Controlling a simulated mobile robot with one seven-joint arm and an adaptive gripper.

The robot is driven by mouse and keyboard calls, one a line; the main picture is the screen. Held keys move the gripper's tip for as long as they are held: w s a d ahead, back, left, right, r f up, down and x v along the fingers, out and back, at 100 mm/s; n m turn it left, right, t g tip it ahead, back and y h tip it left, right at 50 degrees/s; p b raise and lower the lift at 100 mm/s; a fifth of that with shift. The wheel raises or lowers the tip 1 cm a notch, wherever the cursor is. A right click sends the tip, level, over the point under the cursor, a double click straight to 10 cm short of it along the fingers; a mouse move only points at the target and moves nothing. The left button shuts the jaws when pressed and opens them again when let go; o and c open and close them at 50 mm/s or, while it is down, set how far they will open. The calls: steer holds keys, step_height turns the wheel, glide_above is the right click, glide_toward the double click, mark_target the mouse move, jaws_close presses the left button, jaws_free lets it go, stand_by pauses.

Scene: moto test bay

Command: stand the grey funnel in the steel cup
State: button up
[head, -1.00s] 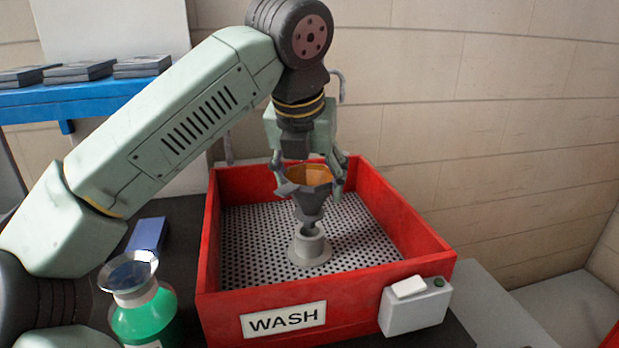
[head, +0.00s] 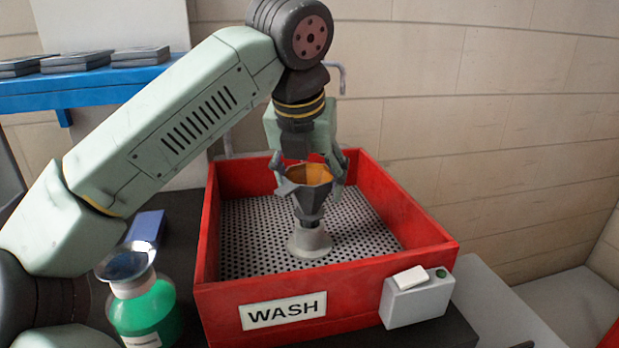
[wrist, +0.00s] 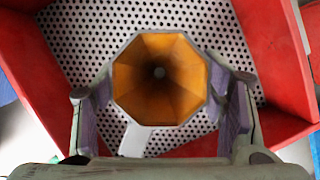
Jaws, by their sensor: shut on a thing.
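The grey funnel (head: 308,202) is upright, with a faceted bowl that is orange inside. In the wrist view its open mouth (wrist: 160,80) faces me, with a small dark hole at the centre. My gripper (head: 308,178) is shut on the funnel, one finger on each side of the bowl; both fingers also show in the wrist view (wrist: 161,110). Below is a light grey, cup-like holder with a flared base (head: 310,244), apparently the steel cup, standing in the wash box. The funnel's lower end meets the cup's top and its spout is hidden, apparently inside.
The red wash box (head: 345,279) has a perforated floor (head: 245,240) and raised walls around the cup. A green bottle (head: 145,312) with a silvery flared top stands left of it, near a blue block (head: 147,227). A grey switch box (head: 417,300) is on the front wall.

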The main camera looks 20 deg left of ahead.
steer(key=shift+f, duration=0.2)
steer(key=shift+f+b, duration=0.4)
steer(key=shift+b, duration=0.1)
steer(key=shift+f+b, duration=0.3)
steer(key=shift+f, duration=0.05)
stand_by(0.4)
steer(key=o, duration=1.2)
